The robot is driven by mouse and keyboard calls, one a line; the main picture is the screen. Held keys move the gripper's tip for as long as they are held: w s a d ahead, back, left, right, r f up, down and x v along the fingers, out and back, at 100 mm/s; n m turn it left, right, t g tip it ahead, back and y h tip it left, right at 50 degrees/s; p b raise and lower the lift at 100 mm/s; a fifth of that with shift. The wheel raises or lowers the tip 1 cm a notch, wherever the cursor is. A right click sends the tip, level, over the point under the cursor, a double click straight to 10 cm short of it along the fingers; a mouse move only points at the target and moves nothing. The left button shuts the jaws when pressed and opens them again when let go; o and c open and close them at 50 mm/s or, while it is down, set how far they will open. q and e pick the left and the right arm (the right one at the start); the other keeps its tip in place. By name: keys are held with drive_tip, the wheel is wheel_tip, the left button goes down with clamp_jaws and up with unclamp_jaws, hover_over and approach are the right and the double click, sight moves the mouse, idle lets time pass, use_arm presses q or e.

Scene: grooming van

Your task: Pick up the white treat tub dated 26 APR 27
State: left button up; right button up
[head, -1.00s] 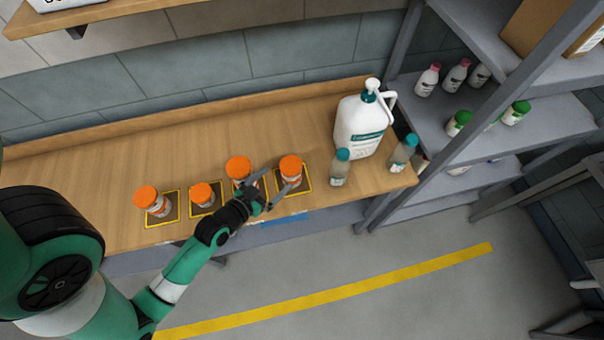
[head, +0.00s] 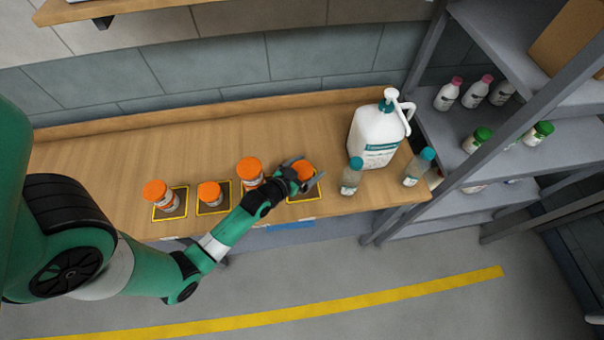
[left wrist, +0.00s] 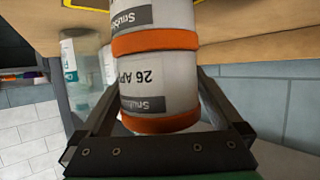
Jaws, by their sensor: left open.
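Several white tubs with orange lids stand in a row on the bench, each at a dark yellow-edged mat. The rightmost tub (head: 304,167) is partly hidden by my left gripper (head: 303,172). In the left wrist view a white tub (left wrist: 158,80) with orange bands stands between the open fingers. Its label appears upside down and reads "26 AP", with the rest of the date cut off by the curve. I cannot tell whether the fingers touch it. The other tubs are the left one (head: 156,193), the second (head: 209,194) and the third (head: 249,171).
A large white pump jug (head: 376,138) and two small teal-capped bottles (head: 351,178) (head: 416,168) stand right of the tubs. A grey shelf rack (head: 450,205) with more bottles borders the bench (head: 120,155). The back of the bench is clear.

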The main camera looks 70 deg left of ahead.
sight(308, 164)
use_arm(q)
drive_tip(key=c, duration=1.2)
drive_tip(key=shift+o, duration=0.2)
drive_tip(key=shift+r+p, duration=0.3)
drive_tip(key=shift+r, duration=0.2)
wheel_tip(308, 164, up, 3)
drive_tip(key=shift+p, duration=0.6)
drive_tip(key=s+d+r, duration=0.1)
drive_tip(key=s+r+p, duration=0.1)
drive_tip(key=r, duration=0.1)
drive_tip(key=s+d+r, duration=0.1)
drive_tip(key=shift+d+r+p, duration=0.2)
drive_tip(key=shift+d+p, duration=0.15)
drive_tip(key=shift+p, duration=0.05)
drive_tip(key=w+d+v, duration=0.1)
drive_tip(key=v, duration=0.9)
drive_tip(key=shift+s+d+r, duration=0.2)
drive_tip(key=shift+d+r, duration=0.15)
drive_tip(key=shift+d, duration=0.15)
